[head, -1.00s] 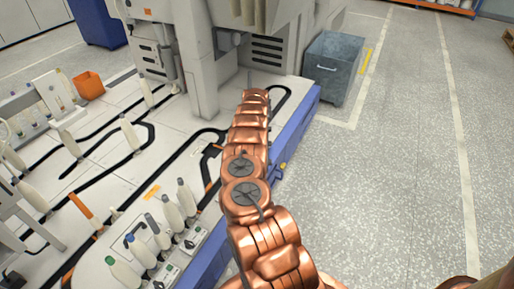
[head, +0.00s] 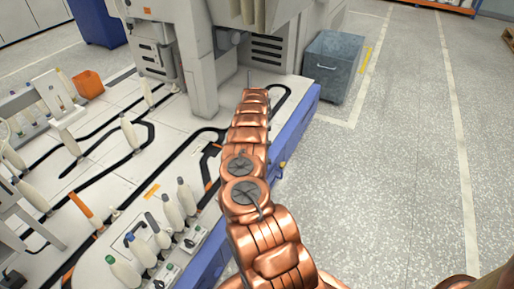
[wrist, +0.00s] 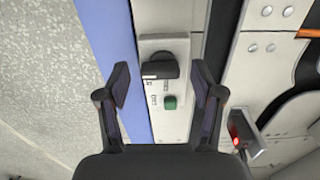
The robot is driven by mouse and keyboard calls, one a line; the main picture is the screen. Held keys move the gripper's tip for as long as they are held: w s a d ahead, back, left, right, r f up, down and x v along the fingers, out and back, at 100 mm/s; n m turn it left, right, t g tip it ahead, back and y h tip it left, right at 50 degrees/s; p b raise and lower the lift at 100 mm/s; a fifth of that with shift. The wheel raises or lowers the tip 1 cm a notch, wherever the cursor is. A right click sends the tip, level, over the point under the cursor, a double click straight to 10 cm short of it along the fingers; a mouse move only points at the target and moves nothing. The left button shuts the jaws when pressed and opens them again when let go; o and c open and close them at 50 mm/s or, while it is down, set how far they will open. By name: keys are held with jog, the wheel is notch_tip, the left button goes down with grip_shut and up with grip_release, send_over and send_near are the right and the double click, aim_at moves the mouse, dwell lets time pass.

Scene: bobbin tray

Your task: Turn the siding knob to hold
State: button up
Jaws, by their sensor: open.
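In the wrist view, a black knob (wrist: 160,68) with a pale mark on its near face sits on a light grey panel (wrist: 149,47). A small green button (wrist: 170,102) is on the same panel, below the knob in the picture. The panel lettering is too small to read, so I cannot tell the knob's setting. My gripper (wrist: 162,82) is open and empty, with one dark finger on each side of the knob in the picture. I see no contact; the gap in depth is unclear. In the head view my arm hides the gripper and this knob.
A blue edge rail (wrist: 115,30) runs beside the panel. A small box with a red light (wrist: 239,127) stands right of my right finger. In the head view, several bobbins (head: 187,197) stand left of my arm, a grey bin (head: 334,66) stands beyond, and open floor (head: 400,150) lies right.

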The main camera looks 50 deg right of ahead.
jog(key=shift+r, duration=0.1)
notch_tip(320, 180, up, 12)
dwell(0.6)
dwell(0.4)
